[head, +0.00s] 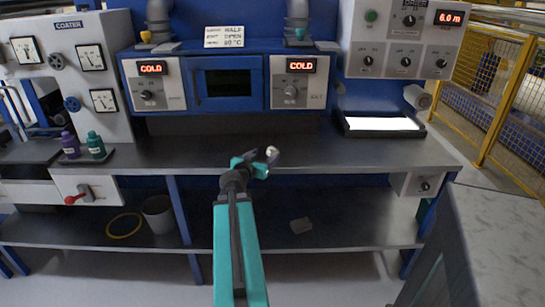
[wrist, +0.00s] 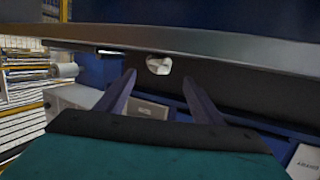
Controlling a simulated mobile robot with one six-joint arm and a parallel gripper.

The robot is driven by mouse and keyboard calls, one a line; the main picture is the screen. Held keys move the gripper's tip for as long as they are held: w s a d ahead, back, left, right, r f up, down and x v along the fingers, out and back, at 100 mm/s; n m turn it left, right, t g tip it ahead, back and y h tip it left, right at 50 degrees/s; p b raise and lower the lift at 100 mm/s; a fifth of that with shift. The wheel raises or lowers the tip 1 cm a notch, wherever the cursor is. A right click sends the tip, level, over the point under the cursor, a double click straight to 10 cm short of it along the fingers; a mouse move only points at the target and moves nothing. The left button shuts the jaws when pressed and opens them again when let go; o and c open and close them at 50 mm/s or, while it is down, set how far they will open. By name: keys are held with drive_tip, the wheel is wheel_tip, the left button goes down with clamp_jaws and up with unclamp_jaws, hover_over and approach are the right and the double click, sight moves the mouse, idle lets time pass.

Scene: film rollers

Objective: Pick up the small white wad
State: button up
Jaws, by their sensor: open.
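The small white wad (head: 272,150) is a pale, roundish lump on the grey steel counter (head: 390,152), near its front edge. My gripper (head: 262,159) is open at the front of the counter, very close to the wad, and partly overlaps it in the head view. In the wrist view the wad (wrist: 158,64) shows between the two dark fingers, around the level of their tips (wrist: 159,78). The picture does not show either finger touching it. The wrist view looks upside down, with the counter edge across the top.
A blue oven unit with two COLD displays (head: 150,68) stands behind the counter. Purple (head: 70,143) and teal (head: 95,144) bottles stand at the left. A lit white panel (head: 382,124) is at the right. A lower shelf (head: 340,232) holds a grey bin (head: 160,216).

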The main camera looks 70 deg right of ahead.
sight(270, 149)
drive_tip(key=shift+f, duration=0.1)
drive_tip(key=shift+d+b, duration=0.2)
drive_tip(key=shift+b, duration=0.15)
drive_tip(key=shift+d, duration=0.5)
drive_tip(key=shift+p+x, duration=0.35)
drive_tip(key=shift+x, duration=0.45)
drive_tip(key=shift+r+p+x, duration=0.15)
drive_tip(key=shift+p+x, duration=0.2)
drive_tip(key=shift+x, duration=0.45)
drive_tip(key=shift+r+p+x, duration=0.2)
drive_tip(key=shift+p+x, duration=0.15)
drive_tip(key=shift+x, duration=0.45)
drive_tip(key=shift+s+x, duration=0.2)
drive_tip(key=shift+x, duration=0.85)
drive_tip(key=shift+f, duration=0.15)
drive_tip(key=c, duration=1)
